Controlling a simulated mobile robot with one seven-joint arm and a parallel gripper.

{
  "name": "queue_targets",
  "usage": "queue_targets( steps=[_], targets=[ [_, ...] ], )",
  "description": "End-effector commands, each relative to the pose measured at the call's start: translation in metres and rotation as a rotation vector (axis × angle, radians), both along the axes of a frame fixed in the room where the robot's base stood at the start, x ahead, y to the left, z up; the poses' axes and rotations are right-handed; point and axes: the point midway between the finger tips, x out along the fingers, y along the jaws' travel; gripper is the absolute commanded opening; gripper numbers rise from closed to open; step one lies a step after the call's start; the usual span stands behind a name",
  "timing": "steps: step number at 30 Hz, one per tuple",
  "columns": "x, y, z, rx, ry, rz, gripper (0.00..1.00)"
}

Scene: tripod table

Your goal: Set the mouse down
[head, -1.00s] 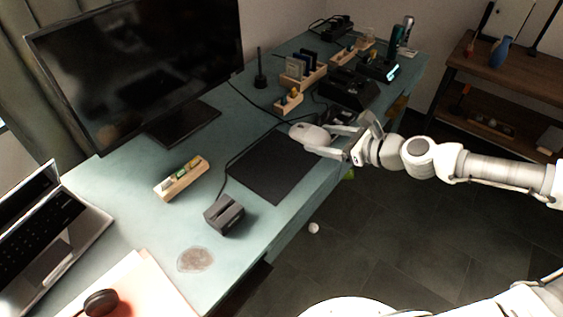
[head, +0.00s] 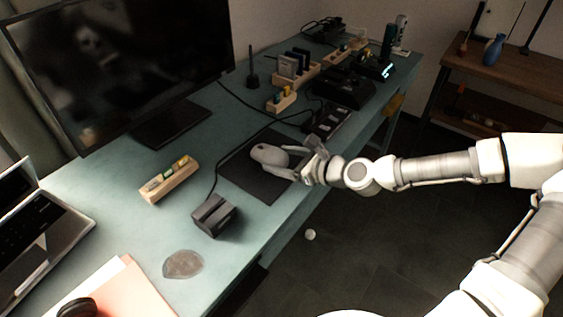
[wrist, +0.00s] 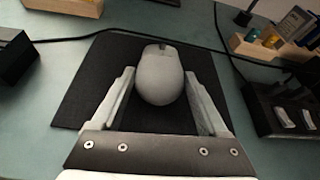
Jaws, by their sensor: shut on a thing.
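The mouse (head: 267,154) is pale grey and rounded. It is held over the black mouse pad (head: 240,178) on the teal desk. In the wrist view the mouse (wrist: 160,78) sits between the two fingers, its far end pointing away from me, with the dark pad (wrist: 82,85) around and beneath it. My gripper (head: 284,162) reaches in from the right and is shut on the mouse. I cannot tell whether the underside of the mouse touches the pad.
A dark block-shaped device (head: 214,215) stands left of the pad, and a wooden holder (head: 169,180) stands behind it. A black power strip (head: 328,120) and a small wooden holder (head: 281,101) lie beyond the pad. A cable crosses the desk behind the pad.

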Motion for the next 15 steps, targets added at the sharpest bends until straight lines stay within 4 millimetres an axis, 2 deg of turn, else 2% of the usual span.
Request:
queue_targets(
  steps=[8,9,12,15],
  targets=[
    [0.0001,-0.0001,-0.0008,0.001,0.001,0.0,0.19],
    [0.0001,-0.0002,-0.0003,0.001,0.001,0.0,0.84],
    [0.0001,-0.0002,-0.0003,0.0,0.0,0.0,1.0],
    [0.0001,-0.0002,-0.0002,0.0,0.0,0.0,1.0]
  ],
)
